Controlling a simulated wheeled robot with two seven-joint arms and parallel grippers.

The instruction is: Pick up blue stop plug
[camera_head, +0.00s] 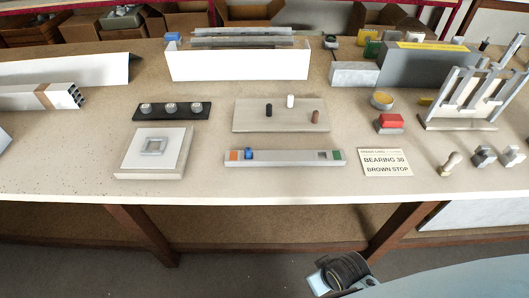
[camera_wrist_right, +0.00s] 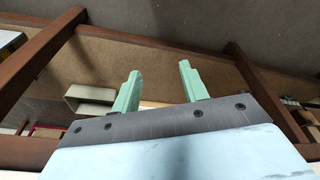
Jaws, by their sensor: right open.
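Three small upright plugs stand on a beige board (camera_head: 245,124) mid-table: a dark one (camera_head: 268,110), a white one (camera_head: 290,101) and a brown one (camera_head: 315,117). The dark plug looks near black; I cannot tell whether it is blue. A clearly blue piece (camera_head: 249,154) sits in the left part of a grey rail (camera_head: 285,159) in front of the board. My right gripper (camera_wrist_right: 157,78) is open and empty in the right wrist view, with the table's wooden frame behind it. A part of my arm shows below the table's front edge. My left gripper is out of view.
A card (camera_head: 386,162) reading "BEARING 38 BROWN STOP" lies right of the rail. A square pad (camera_head: 152,151) and a dark strip with round bearings (camera_head: 172,111) are on the left. A red-topped block (camera_head: 390,122) and metal rack (camera_head: 470,95) stand right. A white box (camera_head: 238,66) stands behind.

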